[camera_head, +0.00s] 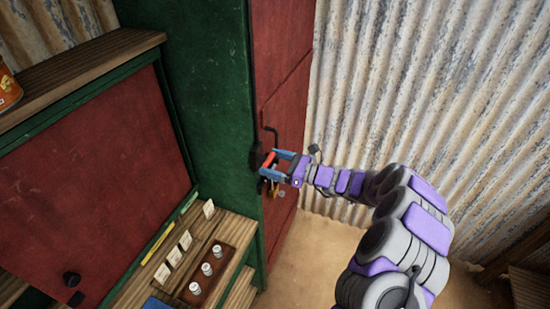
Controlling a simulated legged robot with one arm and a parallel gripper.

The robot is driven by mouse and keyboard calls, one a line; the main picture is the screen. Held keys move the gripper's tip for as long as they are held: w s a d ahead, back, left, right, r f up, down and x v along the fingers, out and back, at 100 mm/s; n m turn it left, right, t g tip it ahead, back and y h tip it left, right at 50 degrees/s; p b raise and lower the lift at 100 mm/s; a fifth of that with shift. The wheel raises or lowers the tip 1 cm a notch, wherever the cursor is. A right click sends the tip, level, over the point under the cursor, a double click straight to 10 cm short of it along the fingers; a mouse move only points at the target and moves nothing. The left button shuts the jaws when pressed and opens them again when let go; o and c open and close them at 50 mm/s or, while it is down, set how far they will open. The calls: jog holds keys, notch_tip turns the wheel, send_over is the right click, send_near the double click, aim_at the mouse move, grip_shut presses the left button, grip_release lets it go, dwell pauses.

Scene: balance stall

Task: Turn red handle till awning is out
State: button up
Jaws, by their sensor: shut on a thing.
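The red handle (269,160) is on a dark crank at the red side panel of the green stall, near the middle of the head view. My gripper (272,164), with blue fingers, is shut on the red handle. The fingers partly cover the handle. A dark bent rod (273,133) shows just above it on the panel. I cannot make out the awning in this view.
A wooden counter (225,225) at lower left holds several white cards (174,257) and a small rack of white-topped weights (207,268). A corrugated metal wall (400,80) stands behind my arm. Bare sandy floor (310,255) lies below the gripper.

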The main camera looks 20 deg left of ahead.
jog(key=m+p, duration=0.3)
jog(key=m, duration=0.2)
jog(key=m+p, duration=0.3)
jog(key=m, duration=0.3)
jog(key=shift+s+r, duration=0.15)
jog(key=m+p, duration=0.1)
jog(key=m, duration=0.2)
jog(key=shift+m, duration=0.4)
jog(key=m+p, duration=0.2)
jog(key=m, duration=0.2)
jog(key=shift+r, duration=0.15)
jog(key=shift+m+p, duration=0.75)
jog(key=shift+m, duration=1.75)
